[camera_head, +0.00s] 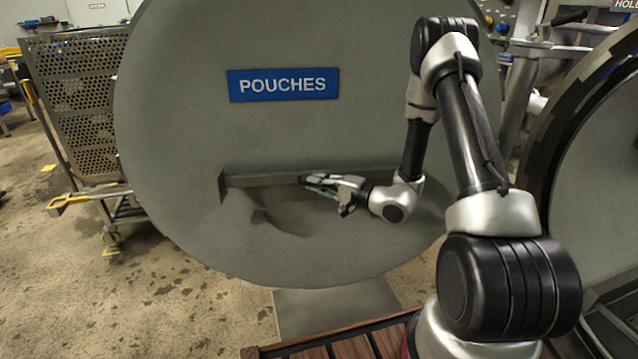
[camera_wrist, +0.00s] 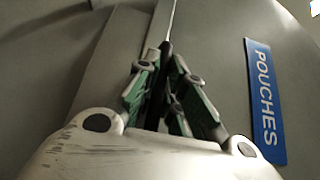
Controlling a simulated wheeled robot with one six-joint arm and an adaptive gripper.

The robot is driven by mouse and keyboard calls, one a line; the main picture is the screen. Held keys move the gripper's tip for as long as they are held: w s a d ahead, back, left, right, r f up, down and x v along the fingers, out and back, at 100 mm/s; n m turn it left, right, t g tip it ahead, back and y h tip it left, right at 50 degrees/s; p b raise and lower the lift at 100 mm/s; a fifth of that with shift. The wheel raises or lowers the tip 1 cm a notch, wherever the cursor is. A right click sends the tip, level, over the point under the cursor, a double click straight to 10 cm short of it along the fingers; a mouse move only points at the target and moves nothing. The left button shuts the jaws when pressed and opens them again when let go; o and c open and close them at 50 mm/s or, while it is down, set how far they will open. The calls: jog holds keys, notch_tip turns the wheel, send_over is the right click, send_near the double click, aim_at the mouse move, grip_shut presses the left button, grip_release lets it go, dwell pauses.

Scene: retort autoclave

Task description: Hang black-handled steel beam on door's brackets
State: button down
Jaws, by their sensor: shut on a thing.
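The round grey door (camera_head: 200,120) fills the middle of the head view and bears a blue POUCHES sign (camera_head: 283,84). The steel beam (camera_head: 265,180) lies level across the door's face below the sign. My gripper (camera_head: 312,183) reaches in from the right at the beam's middle, and its fingers are closed. In the wrist view my gripper (camera_wrist: 166,62) is shut on the beam's black handle (camera_wrist: 160,75), with the beam (camera_wrist: 155,25) behind it. A dark upright piece, perhaps a bracket (camera_head: 221,188), shows at the beam's left end. My arm hides the right end, and seating in the brackets cannot be told.
A perforated metal cart (camera_head: 80,100) stands left of the door. The round vessel opening (camera_head: 560,130) is at the right, with steel door hardware (camera_head: 530,50) between. A slatted wooden platform (camera_head: 350,345) lies at the bottom. Wet floor (camera_head: 180,305) is free at the lower left.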

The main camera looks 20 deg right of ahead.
notch_tip(320, 180, down, 13)
dwell(1.8)
jog(key=shift+f, duration=0.25)
dwell(0.5)
jog(key=c, duration=1.4)
grip_release()
jog(key=shift+c, duration=0.2)
